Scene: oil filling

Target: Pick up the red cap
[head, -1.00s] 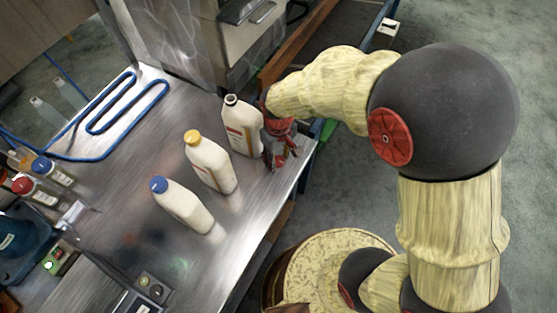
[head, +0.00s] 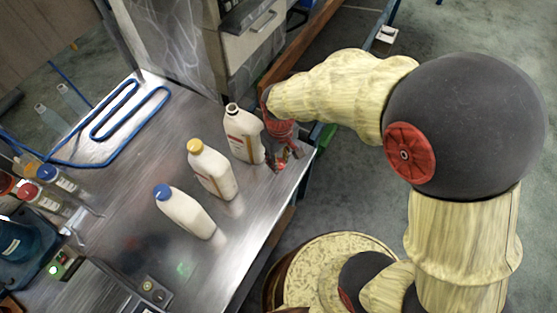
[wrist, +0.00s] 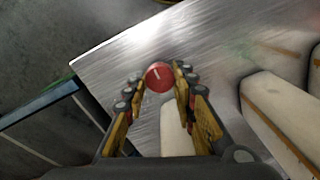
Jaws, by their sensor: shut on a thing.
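The red cap (wrist: 159,77) is a small round disc with a pale mark, seen between my fingertips in the wrist view. My gripper (wrist: 158,82) is shut on it, one finger on each side. In the head view my gripper (head: 283,164) points down at the right edge of the metal table, just right of the bottle with a dark top (head: 243,137). A little bright red shows at the fingertips there. Whether the cap touches the table is hard to tell.
A yellow-capped bottle (head: 211,172) and a blue-capped bottle (head: 184,213) stand in line on the metal table (head: 150,245). A blue looped tube (head: 125,118) lies at the back left. Small capped jars (head: 40,197) stand far left. The table's middle is clear.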

